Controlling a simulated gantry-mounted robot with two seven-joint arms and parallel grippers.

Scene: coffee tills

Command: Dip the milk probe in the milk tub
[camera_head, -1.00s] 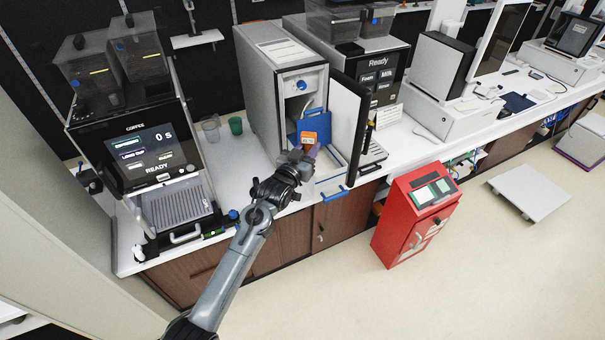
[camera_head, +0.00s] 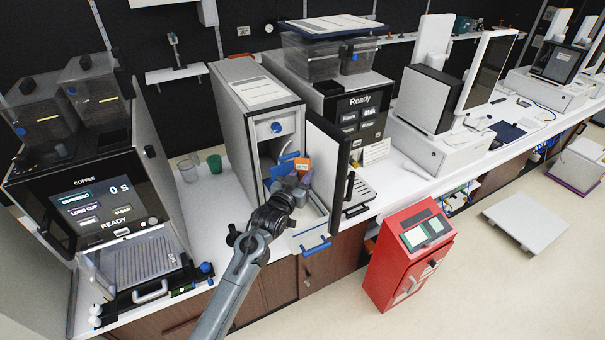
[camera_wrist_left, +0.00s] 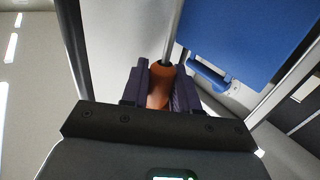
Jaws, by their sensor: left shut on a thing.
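My left gripper (camera_head: 292,186) is at the open front of the white milk cabinet (camera_head: 250,105). In the left wrist view its fingers (camera_wrist_left: 160,88) are shut around the orange handle (camera_wrist_left: 159,92) of a probe, whose metal shaft (camera_wrist_left: 173,35) extends away from the fingers. An orange piece with a pale label (camera_head: 302,164) shows just beyond the gripper in the head view. A blue panel (camera_head: 283,168) stands behind it; a large blue panel also shows in the left wrist view (camera_wrist_left: 245,32). The milk tub's opening and the probe's tip cannot be made out. My right gripper is not in view.
The cabinet's dark door (camera_head: 328,165) stands open just right of the gripper. A pale drawer with a blue handle (camera_head: 315,246) projects below. The coffee machine (camera_head: 105,200) is left, with a green cup (camera_head: 215,167) nearby. A red kiosk (camera_head: 405,265) stands front right.

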